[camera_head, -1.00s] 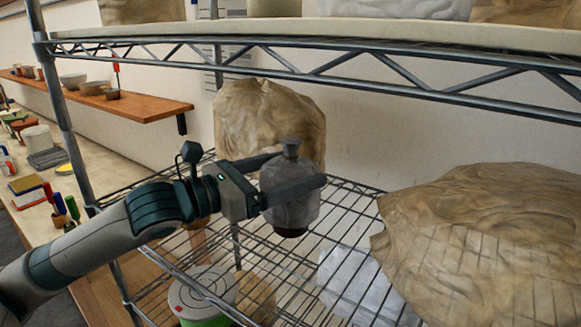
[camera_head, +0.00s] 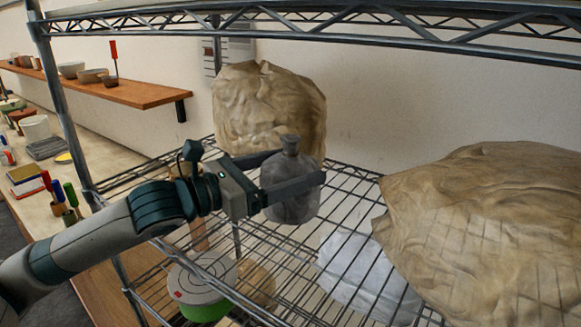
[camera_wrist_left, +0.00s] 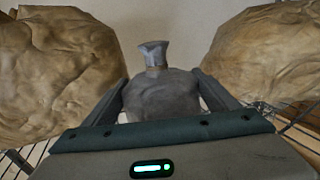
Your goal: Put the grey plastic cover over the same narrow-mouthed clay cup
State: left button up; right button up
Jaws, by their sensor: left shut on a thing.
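The grey plastic cover (camera_head: 291,203) is a rounded, bottle-like form with a gathered narrow top, upright above the wire shelf (camera_head: 345,205). My left gripper (camera_head: 301,170) is shut on it, one finger on each side. In the left wrist view the cover (camera_wrist_left: 163,96) sits between the fingers, with a brownish band at its neck below a flared grey top. The clay cup cannot be made out; whether it is inside the cover is hidden. I cannot tell whether the cover touches the shelf. My right gripper is not in view.
A tan wrapped bundle (camera_head: 265,110) stands close behind the cover, and a larger one (camera_head: 480,225) stands at right. A white translucent wrapped thing (camera_head: 360,275) and a round lidded tub (camera_head: 200,280) show below the wires. The shelf's upper rail (camera_head: 330,22) crosses above.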

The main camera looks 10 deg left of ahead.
pick_arm(q)
jog(key=shift+f, duration=0.4)
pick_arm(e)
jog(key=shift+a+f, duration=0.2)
pick_arm(q)
jog(key=o, duration=1)
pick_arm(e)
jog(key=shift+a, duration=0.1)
pick_arm(q)
jog(key=shift+o, duration=0.2)
jog(key=shift+a, duration=0.1)
